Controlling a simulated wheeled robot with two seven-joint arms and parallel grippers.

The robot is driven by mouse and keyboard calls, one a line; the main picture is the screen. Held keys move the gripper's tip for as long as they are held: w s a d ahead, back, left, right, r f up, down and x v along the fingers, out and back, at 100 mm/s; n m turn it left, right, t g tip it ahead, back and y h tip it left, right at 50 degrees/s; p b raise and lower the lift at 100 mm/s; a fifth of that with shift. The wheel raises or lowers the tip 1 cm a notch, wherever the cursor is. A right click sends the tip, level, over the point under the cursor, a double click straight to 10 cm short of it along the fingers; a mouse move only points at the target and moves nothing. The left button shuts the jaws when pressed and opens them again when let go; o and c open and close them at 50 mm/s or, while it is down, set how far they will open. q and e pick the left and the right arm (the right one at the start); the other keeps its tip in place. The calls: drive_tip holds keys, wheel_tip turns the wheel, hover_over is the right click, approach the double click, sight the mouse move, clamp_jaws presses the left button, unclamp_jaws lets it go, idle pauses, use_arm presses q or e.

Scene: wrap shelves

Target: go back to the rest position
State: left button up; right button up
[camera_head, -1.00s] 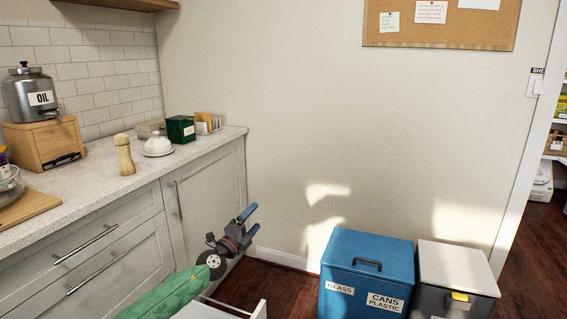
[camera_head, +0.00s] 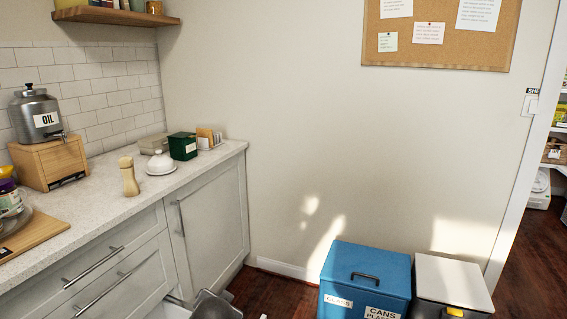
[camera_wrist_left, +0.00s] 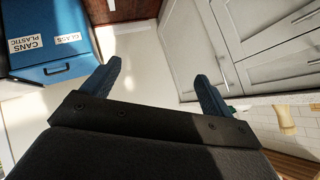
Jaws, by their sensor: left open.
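My left gripper (camera_wrist_left: 160,74) shows in the left wrist view, with its two blue fingers spread apart and nothing between them. It is in the air, clear of the cabinets and the bin. In the head view only a dark grey piece shows at the bottom edge, and I cannot tell whether it is part of my left arm. My right gripper is in neither view.
A blue recycling bin (camera_head: 365,270) and a grey bin (camera_head: 452,280) stand by the wall. The counter (camera_head: 100,215) on the left holds an oil dispenser (camera_head: 37,116), a wooden mill (camera_head: 129,176) and a green box (camera_head: 182,146). A wooden shelf (camera_head: 115,16) hangs above.

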use_arm(q)
drive_tip(key=s+f+n+g+h+p, duration=0.1)
drive_tip(key=s+p, duration=0.3)
drive_tip(key=s, duration=0.8)
drive_tip(key=s+d+f+n+g+h+p, duration=0.1)
drive_tip(key=s+f+g+p, duration=0.3)
drive_tip(key=s, duration=0.8)
drive_tip(key=s+d+f+n+g+h+p, duration=0.1)
drive_tip(key=s+f+g+p, duration=0.1)
drive_tip(key=s, duration=1)
drive_tip(key=shift+s+d+f+g+p, duration=0.3)
drive_tip(key=shift+f+g+p, duration=0.15)
drive_tip(key=shift+p, duration=0.6)
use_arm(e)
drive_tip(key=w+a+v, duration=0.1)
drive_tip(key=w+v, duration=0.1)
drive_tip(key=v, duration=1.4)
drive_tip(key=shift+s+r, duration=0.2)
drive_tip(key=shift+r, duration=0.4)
